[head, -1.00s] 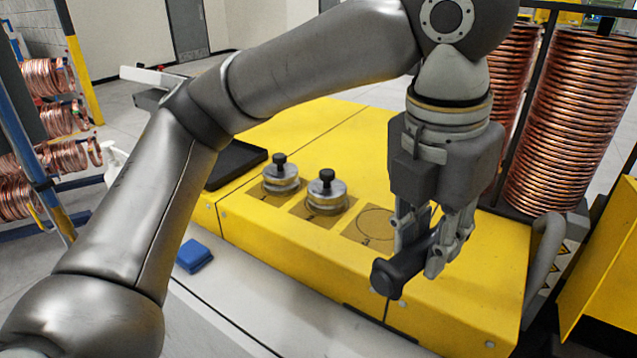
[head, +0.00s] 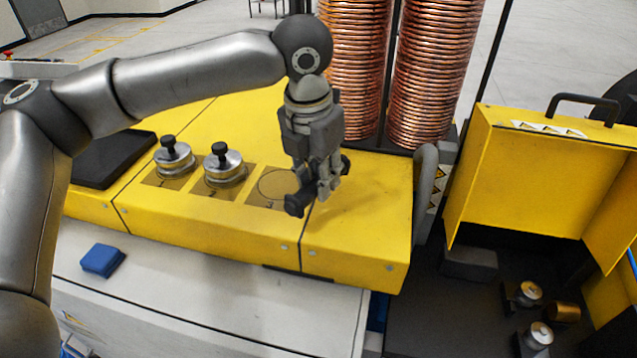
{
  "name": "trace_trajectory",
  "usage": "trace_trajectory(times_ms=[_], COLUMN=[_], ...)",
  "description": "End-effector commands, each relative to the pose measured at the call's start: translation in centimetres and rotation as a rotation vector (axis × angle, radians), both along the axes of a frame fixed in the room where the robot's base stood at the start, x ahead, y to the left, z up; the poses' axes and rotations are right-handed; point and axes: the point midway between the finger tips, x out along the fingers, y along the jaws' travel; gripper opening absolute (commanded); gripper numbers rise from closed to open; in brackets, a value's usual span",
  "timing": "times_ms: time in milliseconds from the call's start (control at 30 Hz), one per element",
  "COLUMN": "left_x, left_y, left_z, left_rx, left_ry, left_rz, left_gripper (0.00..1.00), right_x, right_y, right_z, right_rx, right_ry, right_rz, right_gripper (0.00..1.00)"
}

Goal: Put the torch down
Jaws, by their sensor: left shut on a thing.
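My left gripper (head: 318,188) is shut on the torch (head: 296,205), a short dark grey cylinder with a wider end. The torch lies across the fingers, with its near end low and to the left and its far end behind the fingers. The gripper is over the front right part of the yellow bench top (head: 370,195), beside an outlined circle on a brown plate. I cannot tell whether the torch touches the top. My right gripper is not in view.
Two silver pieces with black knobs (head: 173,157) (head: 223,164) stand on plates to the left. A blue block (head: 102,259) lies on the white ledge. Copper coil stacks (head: 432,75) rise behind. An open yellow box (head: 520,170) stands at right.

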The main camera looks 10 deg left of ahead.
Motion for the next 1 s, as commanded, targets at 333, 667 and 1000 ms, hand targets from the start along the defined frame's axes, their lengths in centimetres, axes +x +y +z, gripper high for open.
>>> trace_trajectory(times_ms=[333, 667, 1000], left_x=[1.2, 1.2, 1.1], left_y=[0.3, 0.2, 0.2], left_z=[-3.5, -4.5, -4.7], left_rx=[0.001, -0.001, 0.000], left_ry=[0.001, -0.002, -0.001], left_rz=[-0.001, 0.000, 0.000], left_gripper=[0.00, 0.00, 0.46], right_x=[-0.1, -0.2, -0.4], right_y=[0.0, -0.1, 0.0], right_z=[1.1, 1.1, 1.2], right_rx=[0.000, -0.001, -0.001], right_ry=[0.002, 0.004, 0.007], right_rz=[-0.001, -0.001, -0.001], right_gripper=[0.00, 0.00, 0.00])
